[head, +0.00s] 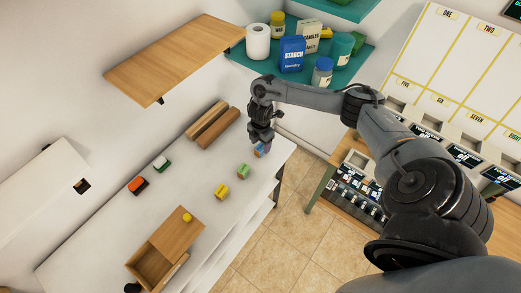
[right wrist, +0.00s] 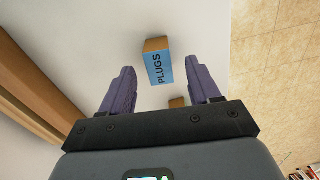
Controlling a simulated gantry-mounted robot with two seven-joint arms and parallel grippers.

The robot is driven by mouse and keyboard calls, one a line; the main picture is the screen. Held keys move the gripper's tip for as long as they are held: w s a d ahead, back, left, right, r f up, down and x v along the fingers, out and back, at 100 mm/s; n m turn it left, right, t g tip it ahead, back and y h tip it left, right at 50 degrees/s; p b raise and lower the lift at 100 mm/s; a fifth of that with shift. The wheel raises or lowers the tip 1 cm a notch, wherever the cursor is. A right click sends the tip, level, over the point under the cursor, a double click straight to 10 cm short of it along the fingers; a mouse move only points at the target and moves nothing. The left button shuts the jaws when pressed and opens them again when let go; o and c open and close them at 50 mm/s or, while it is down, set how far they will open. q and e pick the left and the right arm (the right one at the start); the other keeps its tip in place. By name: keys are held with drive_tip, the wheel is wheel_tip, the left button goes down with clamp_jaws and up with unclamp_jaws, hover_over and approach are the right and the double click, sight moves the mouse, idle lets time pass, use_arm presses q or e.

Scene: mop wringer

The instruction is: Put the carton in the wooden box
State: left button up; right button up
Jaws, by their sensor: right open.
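A small carton (right wrist: 159,66) with a blue face marked PLUGS and tan sides stands on the white counter in the right wrist view. In the head view its blue side (head: 262,150) shows just under my right gripper (head: 261,140), near the counter's right end. My right gripper is open, its purple fingers (right wrist: 160,84) pointing toward the carton with clear space on both sides. I cannot tell the exact height gap. The wooden box (head: 148,266) is at the counter's near end, with a wooden lid bearing a yellow knob (head: 187,217) covering part of it. My left gripper is out of view.
Small yellow (head: 221,191) and green-yellow (head: 243,170) cartons stand between the box and my gripper. Red (head: 138,185) and green (head: 161,163) items sit farther left. Wooden bars (head: 213,125) lie at the back. A teal shelf (head: 350,60) holds goods above.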

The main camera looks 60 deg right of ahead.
drive_tip(key=shift+f, duration=0.85)
drive_tip(key=c, duration=1.1)
drive_tip(key=shift+c, duration=0.2)
drive_tip(key=shift+r, duration=0.15)
